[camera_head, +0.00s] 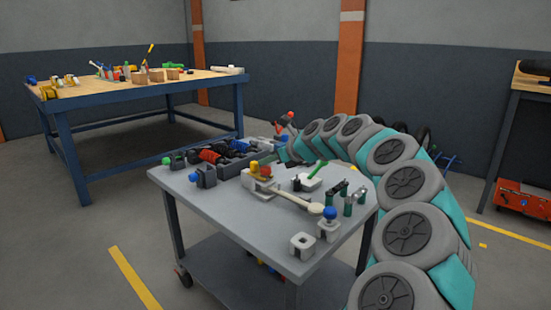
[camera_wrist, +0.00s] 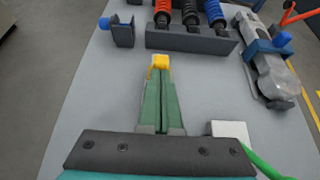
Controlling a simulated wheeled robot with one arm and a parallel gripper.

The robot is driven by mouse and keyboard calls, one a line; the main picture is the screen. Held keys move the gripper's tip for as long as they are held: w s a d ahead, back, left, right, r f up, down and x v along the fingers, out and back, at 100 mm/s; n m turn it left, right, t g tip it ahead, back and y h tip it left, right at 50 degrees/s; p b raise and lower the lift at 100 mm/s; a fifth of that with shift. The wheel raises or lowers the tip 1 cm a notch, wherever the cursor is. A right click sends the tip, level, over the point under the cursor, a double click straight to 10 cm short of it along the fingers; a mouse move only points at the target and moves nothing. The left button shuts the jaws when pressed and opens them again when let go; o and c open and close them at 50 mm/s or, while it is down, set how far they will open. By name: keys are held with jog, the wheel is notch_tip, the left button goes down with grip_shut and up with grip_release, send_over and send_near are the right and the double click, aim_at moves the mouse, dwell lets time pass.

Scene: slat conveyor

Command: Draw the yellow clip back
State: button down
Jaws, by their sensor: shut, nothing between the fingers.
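The yellow clip (camera_wrist: 160,62) shows in the wrist view just past the tips of my gripper (camera_wrist: 158,74). Its two green fingers lie together, with nothing seen between them. The tips are at or very near the clip; I cannot tell whether they touch it. In the head view a small yellow part (camera_head: 254,167) stands on a cream fixture (camera_head: 262,187) with a long arm, on the grey cart top. I cannot make out my fingertips clearly in the head view. The fingers hide most of what lies below the clip in the wrist view.
A dark rack (camera_wrist: 190,40) with black, red and blue coils stands beyond the clip. A blue-knobbed clamp (camera_wrist: 123,32) is at its left. A white block (camera_wrist: 230,130) with a green handle is close on the right. The cart top (camera_wrist: 85,100) is clear on the left.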

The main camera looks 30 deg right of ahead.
aim_at(255, 162)
jog(key=shift+w+a+f, duration=0.25)
jog(key=shift+w+f, duration=0.1)
jog(key=shift+w, duration=0.2)
jog(key=w+p, duration=0.1)
jog(key=w+a+p, duration=0.1)
jog(key=w+p, duration=0.1)
jog(key=shift+a+r, duration=0.1)
jog(key=shift+r, duration=0.05)
jog(key=shift+w+a, duration=0.1)
jog(key=shift+w, duration=0.3)
